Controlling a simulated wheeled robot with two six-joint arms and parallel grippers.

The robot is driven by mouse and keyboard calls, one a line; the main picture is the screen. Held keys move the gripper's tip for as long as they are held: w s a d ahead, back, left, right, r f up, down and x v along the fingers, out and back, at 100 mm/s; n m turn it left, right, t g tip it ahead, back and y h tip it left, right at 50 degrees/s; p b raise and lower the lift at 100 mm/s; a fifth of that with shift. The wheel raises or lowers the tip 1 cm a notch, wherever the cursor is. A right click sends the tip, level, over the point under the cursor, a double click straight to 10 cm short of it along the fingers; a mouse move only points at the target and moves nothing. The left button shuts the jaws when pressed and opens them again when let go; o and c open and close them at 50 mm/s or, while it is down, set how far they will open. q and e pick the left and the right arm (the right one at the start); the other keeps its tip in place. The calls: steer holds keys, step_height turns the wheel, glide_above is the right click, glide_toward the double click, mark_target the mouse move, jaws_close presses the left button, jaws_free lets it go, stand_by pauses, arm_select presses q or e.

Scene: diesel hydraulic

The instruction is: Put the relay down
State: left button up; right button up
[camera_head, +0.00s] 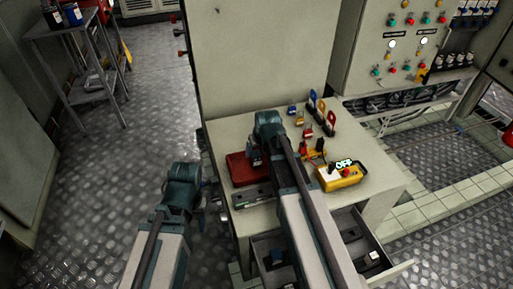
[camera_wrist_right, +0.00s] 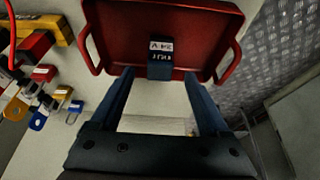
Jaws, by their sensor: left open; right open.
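The relay (camera_wrist_right: 160,62), a dark blue block with white labels, is at the near edge of a red tray in the right wrist view. My right gripper (camera_wrist_right: 158,78) is open, with one finger on each side of the relay and visible gaps. The red tray (camera_wrist_right: 112,32) has a handle at each side; it also shows on the bench in the head view (camera_head: 238,172), partly behind my right arm. In the head view my right gripper (camera_head: 254,160) is over the tray, its fingers mostly hidden. My left gripper (camera_head: 216,199) is open and empty, left of the bench.
A yellow box (camera_head: 338,178) marked OFF sits right of my right arm on the bench (camera_head: 385,185). Several coloured padlocks and tags (camera_head: 318,105) stand behind it. An open drawer (camera_head: 372,258) holds small parts below. A control panel (camera_head: 400,40) is at back right.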

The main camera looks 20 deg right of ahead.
arm_select(q)
step_height(320, 180, up, 3)
steer(key=shift+f+p, duration=0.15)
steer(key=shift+p, duration=0.6)
arm_select(e)
steer(key=v, duration=0.2)
steer(key=shift+s+r, duration=0.2)
steer(key=shift+r, duration=0.15)
arm_select(q)
step_height(320, 180, up, 24)
steer(key=p, duration=2.4)
arm_select(e)
steer(key=s+a+r+n+g, duration=0.1)
steer(key=s+a+r+g, duration=0.1)
steer(key=s+a+r, duration=0.5)
steer(key=s+a+r+n+g+h, duration=0.1)
steer(key=s+a+r, duration=0.6)
steer(key=s+r, duration=0.7)
steer(key=shift+s+a+r+n+g+h, duration=0.2)
steer(key=shift+r+n+g+h, duration=0.1)
steer(key=shift+r+n+g, duration=0.5)
